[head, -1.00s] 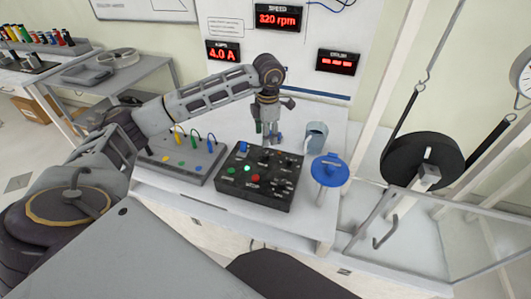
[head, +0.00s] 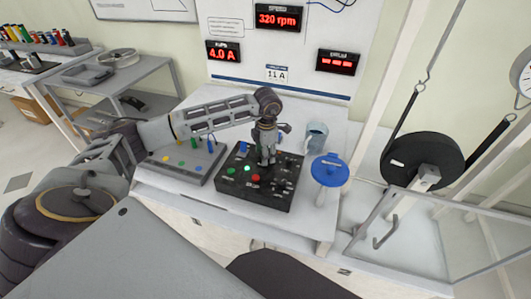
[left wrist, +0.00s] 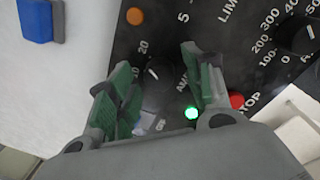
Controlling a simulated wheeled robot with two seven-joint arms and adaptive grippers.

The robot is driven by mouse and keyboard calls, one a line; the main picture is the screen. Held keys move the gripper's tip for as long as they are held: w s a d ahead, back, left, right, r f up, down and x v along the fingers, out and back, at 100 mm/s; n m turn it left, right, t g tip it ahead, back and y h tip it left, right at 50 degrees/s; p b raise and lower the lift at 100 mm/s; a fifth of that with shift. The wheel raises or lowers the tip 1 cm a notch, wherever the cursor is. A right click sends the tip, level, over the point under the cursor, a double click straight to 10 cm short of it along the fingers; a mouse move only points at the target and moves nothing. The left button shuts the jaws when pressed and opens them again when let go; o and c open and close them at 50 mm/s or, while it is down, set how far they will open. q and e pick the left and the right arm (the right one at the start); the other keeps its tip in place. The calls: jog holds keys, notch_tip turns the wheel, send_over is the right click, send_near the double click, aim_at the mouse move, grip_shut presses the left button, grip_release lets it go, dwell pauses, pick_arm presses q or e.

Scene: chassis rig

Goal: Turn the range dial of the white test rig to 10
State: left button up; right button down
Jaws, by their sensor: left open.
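A black control box (head: 240,190) with several knobs, a lit green lamp and a red stop button sits on the white bench. My left gripper (head: 267,160) is low over its back part, pointing down. In the left wrist view the gripper (left wrist: 160,65) is open, its green-padded fingers on either side of a black knob (left wrist: 158,88) with a white pointer line. I cannot tell whether they touch it. Marks "20" and "AM" show near this knob; the rest of its scale is partly hidden by the fingers. No "range" label is readable. My right gripper is not in view.
Another dial (left wrist: 302,35) marked 100 to 300 is at the right. A grey console (head: 180,163) with coloured leads stands left of the box. Red displays (head: 278,17) hang behind.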

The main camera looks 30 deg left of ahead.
pick_arm(q)
jog(key=c, duration=1.1)
jog(key=shift+o, duration=0.2)
